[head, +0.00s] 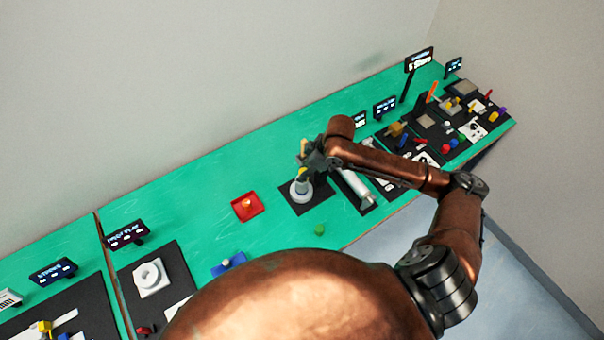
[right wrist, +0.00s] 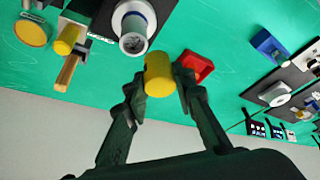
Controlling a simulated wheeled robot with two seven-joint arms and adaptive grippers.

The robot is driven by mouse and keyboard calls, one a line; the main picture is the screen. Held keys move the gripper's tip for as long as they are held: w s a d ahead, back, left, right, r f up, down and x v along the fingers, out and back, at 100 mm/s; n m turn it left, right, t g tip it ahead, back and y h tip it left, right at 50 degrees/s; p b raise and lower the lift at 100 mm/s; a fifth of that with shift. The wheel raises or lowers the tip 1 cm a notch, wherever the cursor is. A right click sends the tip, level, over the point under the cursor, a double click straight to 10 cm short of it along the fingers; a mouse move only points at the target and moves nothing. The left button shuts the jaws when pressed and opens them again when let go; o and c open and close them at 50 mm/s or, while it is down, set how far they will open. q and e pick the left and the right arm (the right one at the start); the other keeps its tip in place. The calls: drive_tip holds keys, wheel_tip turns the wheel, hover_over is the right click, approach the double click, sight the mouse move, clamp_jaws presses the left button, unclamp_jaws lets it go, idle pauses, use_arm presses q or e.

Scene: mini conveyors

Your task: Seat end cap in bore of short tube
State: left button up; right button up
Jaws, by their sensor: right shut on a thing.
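My right gripper (head: 308,165) is over the dark mat in the head view. In the right wrist view its fingers (right wrist: 160,82) are shut on a yellow cylinder (right wrist: 158,72), which I take to be the end cap. The short tube looks to be the grey piece (right wrist: 133,42) upright in a white round holder (right wrist: 122,14). In the head view the holder (head: 300,196) is just below the gripper. The yellow cylinder appears beside the tube, apart from it in the wrist picture; the exact height gap is unclear. My left gripper is not in view.
A grey cylinder (head: 357,188) lies to the right. A small green piece (head: 320,230) sits near the front edge. Crowded mats fill the far right; green table is clear behind the tray.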

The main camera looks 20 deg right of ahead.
sight(302, 171)
drive_tip(key=w+f, duration=0.3)
drive_tip(key=f, duration=0.1)
drive_tip(key=shift+d+f, duration=0.1)
drive_tip(key=shift+d, duration=0.3)
drive_tip(key=shift+w+f, duration=0.25)
drive_tip(key=shift+w+d+f, duration=0.1)
drive_tip(key=shift+w+f, duration=0.05)
drive_tip(key=shift+f, duration=0.1)
wheel_tip(302, 171, down, 3)
drive_tip(key=shift+w+r+p, duration=0.1)
drive_tip(key=shift+w+p, duration=0.05)
drive_tip(key=shift+p, duration=0.55)
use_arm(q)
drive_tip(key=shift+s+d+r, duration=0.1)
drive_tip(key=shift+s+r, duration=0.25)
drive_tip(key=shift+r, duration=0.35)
use_arm(e)
drive_tip(key=shift+f, duration=0.3)
drive_tip(key=shift+f, duration=0.15)
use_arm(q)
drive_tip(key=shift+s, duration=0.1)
use_arm(e)
drive_tip(key=o, duration=0.9)
drive_tip(key=shift+o, duration=0.2)
